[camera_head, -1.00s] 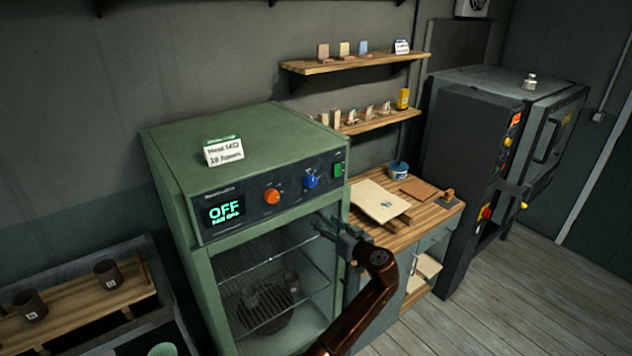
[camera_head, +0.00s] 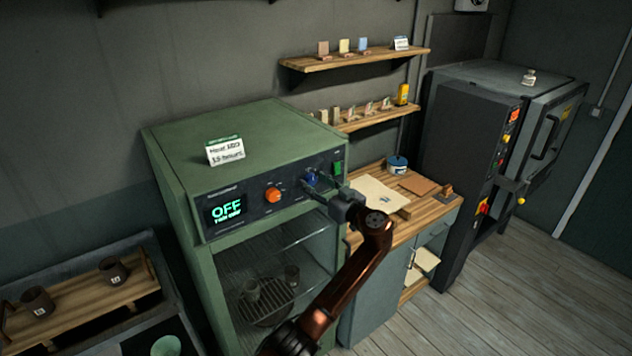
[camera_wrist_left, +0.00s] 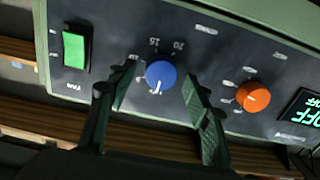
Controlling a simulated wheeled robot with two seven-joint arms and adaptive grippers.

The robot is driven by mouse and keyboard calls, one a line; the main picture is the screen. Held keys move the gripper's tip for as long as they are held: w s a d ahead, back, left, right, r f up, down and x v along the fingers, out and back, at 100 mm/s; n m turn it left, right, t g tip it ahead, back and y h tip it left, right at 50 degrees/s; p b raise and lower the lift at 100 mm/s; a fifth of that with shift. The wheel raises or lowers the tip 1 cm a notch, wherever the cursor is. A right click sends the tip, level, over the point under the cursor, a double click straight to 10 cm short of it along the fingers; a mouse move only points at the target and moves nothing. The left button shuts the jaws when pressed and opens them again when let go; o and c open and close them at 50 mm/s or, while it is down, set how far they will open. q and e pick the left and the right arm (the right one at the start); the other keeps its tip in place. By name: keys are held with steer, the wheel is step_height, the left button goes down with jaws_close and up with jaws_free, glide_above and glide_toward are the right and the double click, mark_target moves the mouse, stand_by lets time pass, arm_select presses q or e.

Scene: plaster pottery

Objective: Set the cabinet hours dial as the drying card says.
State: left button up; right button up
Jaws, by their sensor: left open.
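The green drying cabinet (camera_head: 215,125) has a front panel with an OFF display (camera_head: 226,210), an orange knob (camera_head: 273,195) and the blue hours dial (camera_head: 311,178). In the left wrist view, the blue dial (camera_wrist_left: 161,74) has numbers around it, including 15 and 20, and its white mark points down in the picture. The drying card (camera_head: 225,151) stands on the cabinet; its small text seems to read MED and 18 hours. My left gripper (camera_head: 313,188) is at the blue dial, open, with one finger on each side; contact cannot be told. My right gripper is out of view.
A green switch (camera_head: 338,168) sits right of the dial; the orange knob is close on the other side. Cups stand on a wire rack inside the cabinet. A wooden bench (camera_head: 425,208) and a dark kiln (camera_head: 470,130) stand to the right.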

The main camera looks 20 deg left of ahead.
arm_select(q)
steer(key=shift+c, duration=0.5)
steer(key=c, duration=1)
